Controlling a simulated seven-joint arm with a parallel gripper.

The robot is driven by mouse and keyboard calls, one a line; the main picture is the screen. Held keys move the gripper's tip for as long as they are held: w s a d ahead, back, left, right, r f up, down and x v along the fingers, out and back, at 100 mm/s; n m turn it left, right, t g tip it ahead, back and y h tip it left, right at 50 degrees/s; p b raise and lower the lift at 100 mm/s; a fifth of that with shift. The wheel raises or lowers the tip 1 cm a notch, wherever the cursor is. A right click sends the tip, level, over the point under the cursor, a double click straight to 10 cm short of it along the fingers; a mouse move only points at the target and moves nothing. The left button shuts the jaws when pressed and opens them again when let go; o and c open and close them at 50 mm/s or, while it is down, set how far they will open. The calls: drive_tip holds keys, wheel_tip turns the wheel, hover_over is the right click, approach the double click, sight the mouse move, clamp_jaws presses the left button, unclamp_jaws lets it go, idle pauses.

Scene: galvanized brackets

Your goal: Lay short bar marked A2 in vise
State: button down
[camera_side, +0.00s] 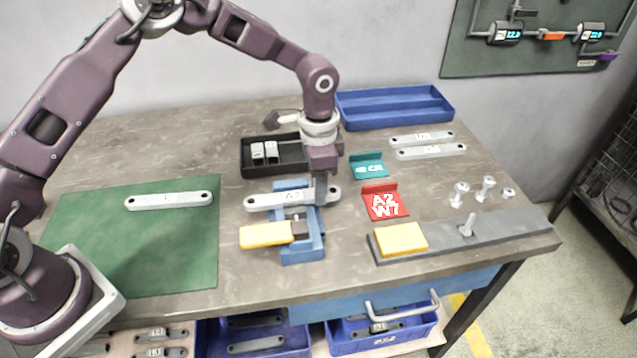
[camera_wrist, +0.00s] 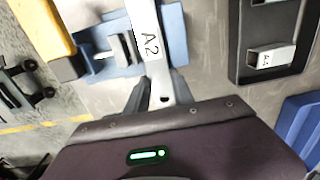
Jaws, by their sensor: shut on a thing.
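The short grey bar marked A2 (camera_side: 265,201) lies across the blue vise (camera_side: 301,254) in the side view, level and label up. My gripper (camera_side: 321,196) points down and is shut on the bar near its right end. In the wrist view the A2 bar (camera_wrist: 147,40) runs up from between my fingertips (camera_wrist: 158,92), with its label readable and the vise (camera_wrist: 172,28) around and below it. I cannot tell whether the bar rests on the vise or is just above it; the fingers and bar hide the jaws there.
A yellow block (camera_side: 265,235) sits at the vise's front left. A black tray (camera_side: 250,160) with small brackets stands behind. A red A2 W7 sign (camera_side: 384,203) and a teal sign (camera_side: 368,168) are to the right. A green mat (camera_side: 130,245) with another bar lies left.

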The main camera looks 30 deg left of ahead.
drive_tip(key=c, duration=1)
unclamp_jaws()
wheel_tip(320, 180, up, 7)
drive_tip(key=shift+r, duration=0.1)
